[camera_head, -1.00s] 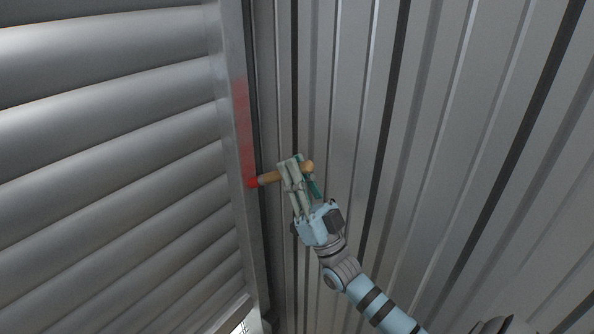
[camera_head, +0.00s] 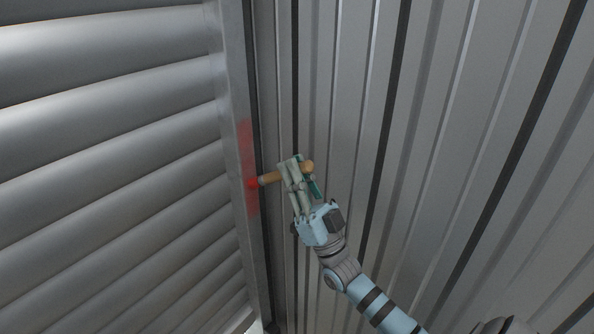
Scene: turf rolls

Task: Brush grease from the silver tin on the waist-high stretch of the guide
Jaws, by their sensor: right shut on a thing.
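The guide (camera_head: 235,85) is a grey metal upright along the right edge of the slatted shutter. A faded red smear (camera_head: 245,145) runs along it, above and below the brush. My right gripper (camera_head: 295,172) is shut on the wooden handle of a brush (camera_head: 270,177). The brush lies nearly level, its red tip pointing left and meeting the guide's edge within the smear; firm contact is hard to tell. The silver tin and my left gripper are not in view.
The grey slatted shutter (camera_head: 110,150) fills the left side. A ribbed metal wall (camera_head: 440,130) fills the right, behind my right arm. A dark narrow gap runs just right of the guide. A small bright opening shows at the bottom.

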